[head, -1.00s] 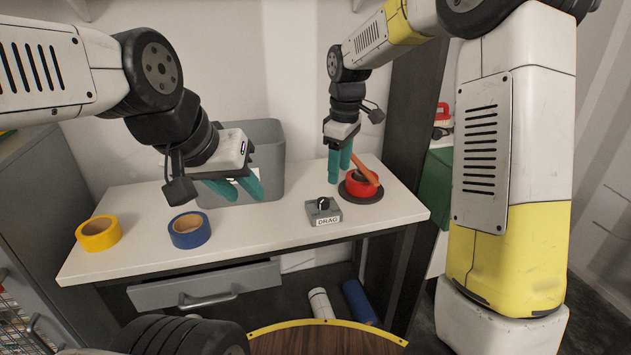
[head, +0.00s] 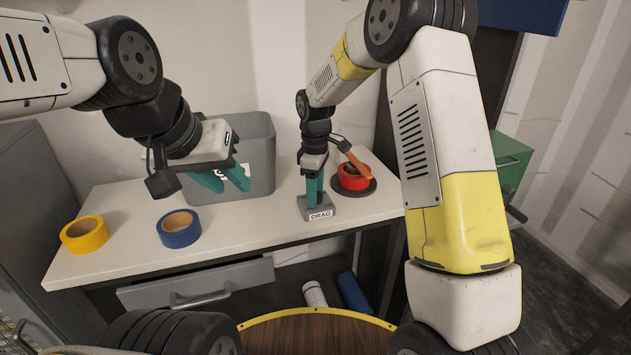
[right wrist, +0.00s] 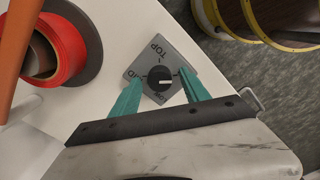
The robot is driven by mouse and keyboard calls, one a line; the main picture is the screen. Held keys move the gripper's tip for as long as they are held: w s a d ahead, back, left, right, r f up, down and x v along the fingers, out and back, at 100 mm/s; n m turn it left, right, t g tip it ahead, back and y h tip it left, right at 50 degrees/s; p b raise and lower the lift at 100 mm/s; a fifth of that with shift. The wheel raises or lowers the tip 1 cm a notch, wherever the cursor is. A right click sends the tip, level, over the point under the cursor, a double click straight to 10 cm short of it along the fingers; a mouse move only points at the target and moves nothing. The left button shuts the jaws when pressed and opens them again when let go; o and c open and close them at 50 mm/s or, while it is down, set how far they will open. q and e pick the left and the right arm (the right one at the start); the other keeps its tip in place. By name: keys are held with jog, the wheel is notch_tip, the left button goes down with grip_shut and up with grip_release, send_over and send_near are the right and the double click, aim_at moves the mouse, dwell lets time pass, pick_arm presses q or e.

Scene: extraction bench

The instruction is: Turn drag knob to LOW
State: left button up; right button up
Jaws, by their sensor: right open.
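The drag knob is a small black round knob (right wrist: 159,78) on a grey plate (right wrist: 165,58) in the right wrist view. I cannot tell which mark the knob points to. In the head view its grey box (head: 331,206) bears a DRAG label. My right gripper (head: 314,204) is open over the box, fingers on either side of the knob (right wrist: 160,80), which hide it in the head view. My left gripper (head: 232,186) is open and empty above the bench.
A red tape roll (head: 354,178) on a dark disc, with an orange handle (head: 353,160), stands just right of the box. A blue roll (head: 179,229) and a yellow roll (head: 84,235) lie at left. A grey bin (head: 258,150) stands behind. The bench front is clear.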

grip_shut()
jog(key=shift+m, duration=0.3)
jog(key=m, duration=0.3)
jog(key=shift+m, duration=0.3)
jog(key=m, duration=0.4)
jog(key=shift+m, duration=0.3)
jog(key=m, duration=0.4)
jog(key=shift+w, duration=0.1)
jog(key=shift+r+m, duration=0.1)
jog(key=shift+m, duration=2.3)
